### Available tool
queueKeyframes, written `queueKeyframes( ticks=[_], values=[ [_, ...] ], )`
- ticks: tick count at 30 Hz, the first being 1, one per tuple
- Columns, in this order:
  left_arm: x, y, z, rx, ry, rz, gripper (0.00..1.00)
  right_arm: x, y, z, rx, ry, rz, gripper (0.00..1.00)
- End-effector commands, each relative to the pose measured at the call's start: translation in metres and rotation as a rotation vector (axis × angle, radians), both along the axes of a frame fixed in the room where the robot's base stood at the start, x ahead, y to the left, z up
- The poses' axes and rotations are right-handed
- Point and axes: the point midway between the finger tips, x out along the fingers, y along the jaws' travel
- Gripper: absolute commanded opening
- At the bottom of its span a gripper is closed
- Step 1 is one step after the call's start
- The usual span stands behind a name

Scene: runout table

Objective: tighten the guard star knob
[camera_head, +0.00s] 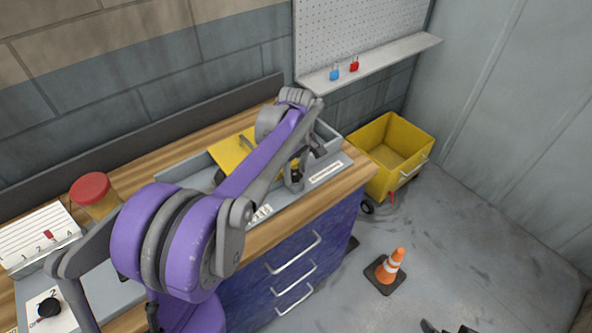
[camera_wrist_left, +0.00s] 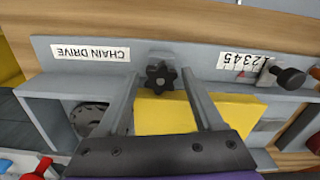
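The black star knob (camera_wrist_left: 160,77) shows in the left wrist view at the front wall of the grey chain-drive housing (camera_wrist_left: 110,72). My left gripper (camera_wrist_left: 160,74) is open, with one finger on each side of the knob and a visible gap to each. The yellow guard (camera_wrist_left: 165,115) lies behind the knob, between the fingers; it also shows in the head view (camera_head: 229,155). In the head view my left gripper (camera_head: 294,178) reaches down at the housing's front edge, and I cannot make out the knob there. Dark tips at the bottom edge may be my right gripper (camera_head: 446,328).
A black knob on a metal shaft (camera_wrist_left: 289,78) sticks out beside the number label (camera_wrist_left: 249,62). A red-lidded jar (camera_head: 94,193) stands on the wooden bench at left. A yellow bin (camera_head: 386,150) and an orange cone (camera_head: 390,268) stand on the floor at right.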

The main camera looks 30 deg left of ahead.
Motion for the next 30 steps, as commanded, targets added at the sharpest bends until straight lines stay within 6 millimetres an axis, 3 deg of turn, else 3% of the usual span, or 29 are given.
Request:
queueKeyframes(
  ticks=[1, 11, 20, 30],
  values=[
    [-0.0001, 0.0000, 0.0001, 0.000, 0.000, 0.000, 0.58, 0.0000, 0.0000, 0.0000, 0.000, 0.000, 0.000, 1.00],
    [-0.0001, 0.0000, 0.0002, 0.000, 0.000, 0.000, 0.00, 0.0000, 0.0000, 0.0000, 0.000, 0.000, 0.000, 1.00],
    [-0.0004, 0.0001, 0.0000, 0.000, 0.000, -0.040, 0.00, -0.0006, 0.0000, -0.0012, 0.000, 0.001, 0.000, 1.00],
    [-0.0015, 0.0005, -0.0002, 0.000, 0.000, -0.259, 0.00, -0.0026, 0.0000, -0.0063, 0.000, 0.005, 0.000, 1.00]
  ],
)
